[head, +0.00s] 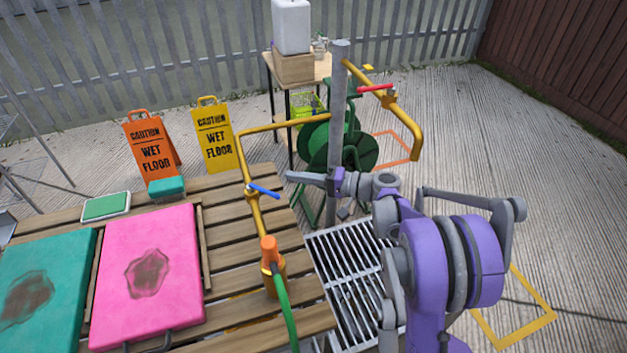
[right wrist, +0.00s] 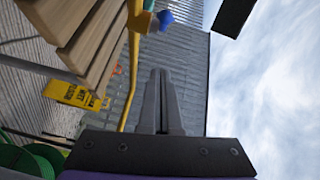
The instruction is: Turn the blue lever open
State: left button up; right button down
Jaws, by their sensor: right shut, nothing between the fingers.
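The blue lever (head: 264,191) sits on top of a yellow pipe valve (head: 252,194) above the slatted wooden table. In the head view it slants from upper left to lower right. My right gripper (head: 292,177) comes in from the right, just right of the lever's end, with a small gap seen in the picture. In the right wrist view the gripper (right wrist: 160,75) has its two fingers together, shut and empty. The blue lever's end (right wrist: 165,18) shows above the fingertips there, apart from them. My left gripper is not in view.
The yellow pipe (head: 258,218) runs down to an orange connector (head: 269,250) with a green hose (head: 286,310). A grey post (head: 338,110) stands behind my right arm, with a red lever (head: 375,88) on another pipe. Pink (head: 180,235) and teal (head: 60,265) pads lie on the table.

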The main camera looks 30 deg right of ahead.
aim_at(264, 190)
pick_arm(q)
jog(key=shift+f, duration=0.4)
pick_arm(e)
jog(key=shift+a+f, duration=0.25)
jog(key=shift+a, duration=1)
jog(key=shift+a+f, duration=0.2)
jog(key=shift+a, duration=1)
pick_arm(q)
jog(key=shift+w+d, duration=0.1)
pick_arm(e)
jog(key=shift+a, duration=0.15)
